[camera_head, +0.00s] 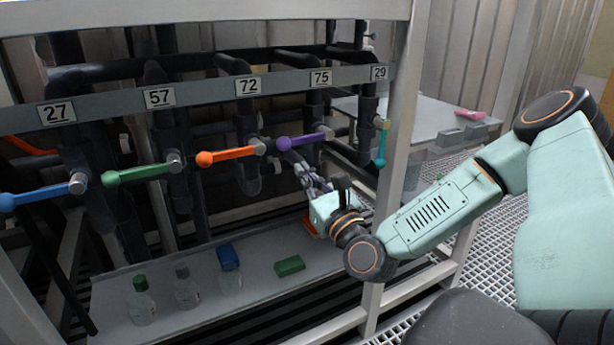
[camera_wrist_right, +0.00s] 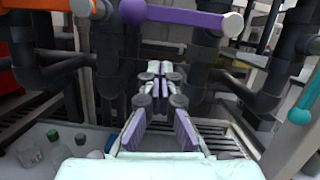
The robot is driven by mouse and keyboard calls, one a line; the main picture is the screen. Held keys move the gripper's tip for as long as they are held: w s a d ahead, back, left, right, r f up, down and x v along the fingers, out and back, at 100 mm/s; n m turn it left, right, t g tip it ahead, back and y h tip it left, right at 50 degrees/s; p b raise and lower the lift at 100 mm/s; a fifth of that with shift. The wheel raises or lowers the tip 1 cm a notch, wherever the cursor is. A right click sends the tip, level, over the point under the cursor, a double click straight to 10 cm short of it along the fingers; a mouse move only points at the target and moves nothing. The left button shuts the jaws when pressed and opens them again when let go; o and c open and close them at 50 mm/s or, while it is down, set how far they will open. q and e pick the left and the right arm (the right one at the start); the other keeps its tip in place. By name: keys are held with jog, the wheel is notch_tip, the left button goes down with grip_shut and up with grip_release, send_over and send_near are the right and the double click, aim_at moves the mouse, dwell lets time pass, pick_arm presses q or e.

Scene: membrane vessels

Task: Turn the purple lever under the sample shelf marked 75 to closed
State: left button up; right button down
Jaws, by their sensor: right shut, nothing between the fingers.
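The purple lever (camera_head: 303,139) sits under the shelf sign marked 75 (camera_head: 320,78). It lies nearly level, its round knob to the left and its grey pivot on the dark pipe to the right. My right gripper (camera_head: 293,159) is just below the lever, with its fingers shut and empty. In the right wrist view the purple lever (camera_wrist_right: 185,18) crosses the top, above and beyond the fingertips of my right gripper (camera_wrist_right: 160,68). I see no clear contact between them. My left gripper is not in view.
An orange lever (camera_head: 232,155) is close on the left, with green (camera_head: 140,174) and blue (camera_head: 42,195) ones further left. A teal lever (camera_head: 381,148) hangs down at right beside the white post (camera_head: 399,130). Bottles and a green block (camera_head: 289,266) stand on the lower shelf (camera_head: 190,325).

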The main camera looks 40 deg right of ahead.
jog(key=p+v, duration=0.4)
jog(key=v, duration=0.6)
jog(key=shift+a+f, duration=0.1)
jog(key=shift+a, duration=0.05)
jog(key=s+a+f+n+g+y+p, duration=0.1)
jog(key=a+f+n+g+y, duration=0.3)
jog(key=f+n, duration=0.55)
jog(key=s+a+f+n+g+y+p, duration=0.15)
jog(key=a+f+n+g, duration=0.4)
jog(key=n, duration=0.75)
jog(key=s+a+f+n+g+p, duration=0.2)
jog(key=s+a+f+n+g, duration=0.1)
jog(key=s+n+g, duration=0.2)
jog(key=s+a+f+n+g+h+p, duration=0.1)
jog(key=s+n+g, duration=0.5)
jog(key=s, duration=0.8)
jog(key=a+f+n+p, duration=0.1)
jog(key=a+n, duration=0.1)
jog(key=n, duration=0.1)
jog(key=shift+a+f+p, duration=0.25)
jog(key=shift+f+p, duration=0.15)
